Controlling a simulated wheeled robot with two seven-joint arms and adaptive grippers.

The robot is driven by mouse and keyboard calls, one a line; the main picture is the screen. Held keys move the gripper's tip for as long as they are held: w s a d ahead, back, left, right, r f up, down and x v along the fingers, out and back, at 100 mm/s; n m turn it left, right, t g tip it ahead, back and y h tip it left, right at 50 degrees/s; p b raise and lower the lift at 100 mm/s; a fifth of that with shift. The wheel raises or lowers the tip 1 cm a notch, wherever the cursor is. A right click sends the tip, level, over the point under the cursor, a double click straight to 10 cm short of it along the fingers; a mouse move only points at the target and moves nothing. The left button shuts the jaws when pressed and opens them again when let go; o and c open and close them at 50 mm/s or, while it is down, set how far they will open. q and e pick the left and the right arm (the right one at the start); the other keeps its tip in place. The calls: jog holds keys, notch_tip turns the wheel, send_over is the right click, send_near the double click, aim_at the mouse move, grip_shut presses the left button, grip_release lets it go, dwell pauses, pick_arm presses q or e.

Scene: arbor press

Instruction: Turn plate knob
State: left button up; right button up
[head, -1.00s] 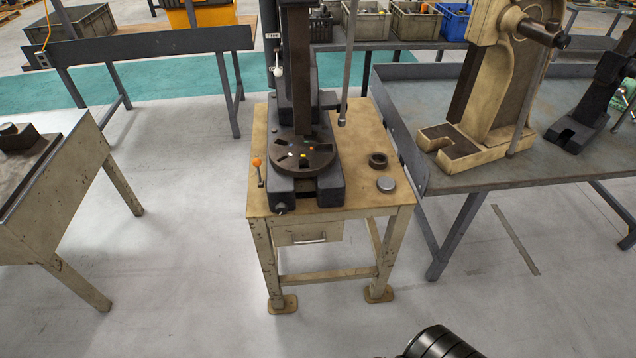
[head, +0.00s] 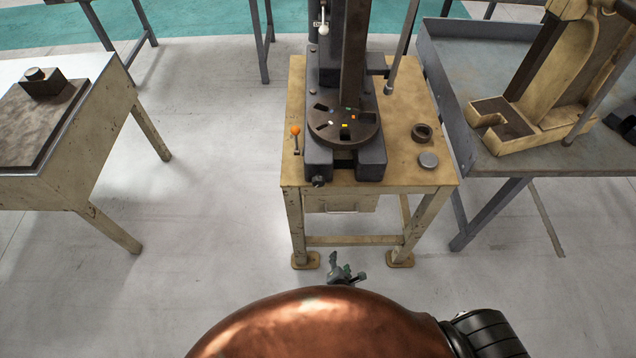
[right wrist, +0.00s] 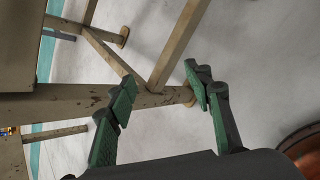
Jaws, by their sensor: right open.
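The arbor press (head: 355,60) stands on a beige table, with a round dark slotted plate (head: 362,133) on its base. A small dark knob (head: 319,181) sticks out at the front left of the base. An orange ball-topped lever (head: 295,131) stands left of the base. My right gripper (head: 346,270) is below and in front of the table, apart from the knob. In the right wrist view the right gripper (right wrist: 160,79) has its green-padded fingers spread, with nothing between them. My left gripper is not in view.
A grey workbench (head: 560,160) stands to the right, another table (head: 75,180) to the left. Open floor (head: 200,240) lies between.

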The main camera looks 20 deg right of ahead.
jog(key=w+a+r+n+t+h+p, duration=0.15)
jog(key=w+r, duration=0.25)
jog(key=r, duration=0.5)
jog(key=w+a+r+n+t+b, duration=0.1)
jog(key=w+a+r+n+t, duration=0.2)
jog(key=r, duration=0.6)
jog(key=n+t+h+p, duration=0.1)
jog(key=n+t+h, duration=0.1)
jog(key=n+t, duration=0.15)
send_near(318, 184)
jog(key=x, duration=0.2)
jog(key=shift+y, duration=0.25)
jog(key=x, duration=0.6)
jog(key=shift+w+d, duration=0.35)
jog(key=shift+w, duration=0.25)
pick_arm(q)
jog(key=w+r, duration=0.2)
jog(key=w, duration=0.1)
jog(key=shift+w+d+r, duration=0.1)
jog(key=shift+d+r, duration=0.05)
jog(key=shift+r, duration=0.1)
pick_arm(e)
jog(key=shift+c, duration=0.7)
jog(key=c, duration=1)
